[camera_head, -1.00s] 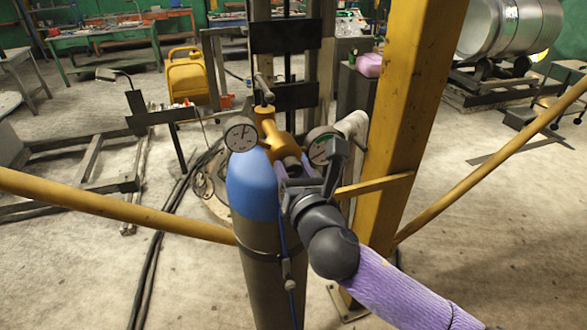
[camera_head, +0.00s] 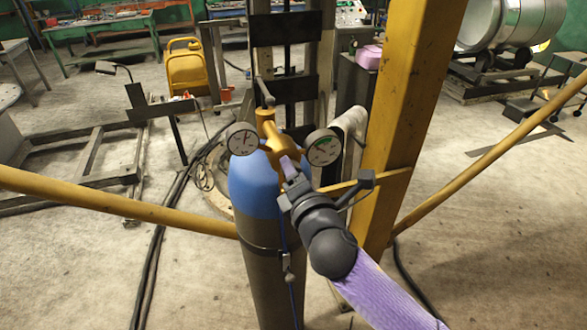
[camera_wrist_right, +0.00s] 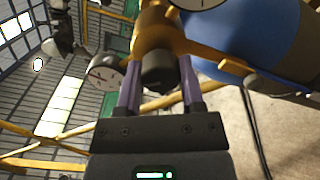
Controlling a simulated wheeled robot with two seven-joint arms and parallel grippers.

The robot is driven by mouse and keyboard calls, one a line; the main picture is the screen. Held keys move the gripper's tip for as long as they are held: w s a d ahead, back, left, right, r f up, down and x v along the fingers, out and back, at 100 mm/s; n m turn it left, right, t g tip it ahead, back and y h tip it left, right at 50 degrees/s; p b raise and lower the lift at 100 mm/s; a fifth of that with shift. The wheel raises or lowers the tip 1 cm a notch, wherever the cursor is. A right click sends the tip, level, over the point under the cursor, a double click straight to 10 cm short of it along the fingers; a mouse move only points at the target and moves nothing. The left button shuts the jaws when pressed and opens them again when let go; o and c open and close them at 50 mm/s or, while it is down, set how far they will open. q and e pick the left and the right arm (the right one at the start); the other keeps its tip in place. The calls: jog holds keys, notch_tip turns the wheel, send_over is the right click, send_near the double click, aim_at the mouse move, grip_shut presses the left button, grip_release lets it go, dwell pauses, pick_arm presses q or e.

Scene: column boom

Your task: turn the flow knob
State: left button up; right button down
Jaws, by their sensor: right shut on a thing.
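The brass regulator (camera_head: 268,126) sits on top of a blue-shouldered gas cylinder (camera_head: 252,185), with a round gauge on each side: the left gauge (camera_head: 243,139) and the right gauge (camera_head: 323,148). The dark round flow knob (camera_wrist_right: 157,72) sticks out of the regulator body (camera_wrist_right: 160,35) towards my right gripper (camera_wrist_right: 158,85). The purple fingers stand on both sides of the knob, shut on it. In the head view my right gripper (camera_head: 290,172) hides the knob, and its wrist is rolled to one side. My left gripper is not in view.
A thick yellow post (camera_head: 412,120) stands close to the right of the cylinder. Yellow rails run in from the left (camera_head: 120,208) and right (camera_head: 490,155). A dark metal mast (camera_head: 287,60) rises behind the regulator. Cables lie on the floor at left.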

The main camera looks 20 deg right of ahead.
jog(key=m+p, duration=0.1)
jog(key=m, duration=0.4)
jog(key=shift+m, duration=0.4)
dwell(0.4)
jog(key=shift+c, duration=1)
grip_release()
jog(key=s+b, duration=0.2)
jog(key=s, duration=0.8)
jog(key=shift+d, duration=0.2)
jog(key=shift+r, duration=0.1)
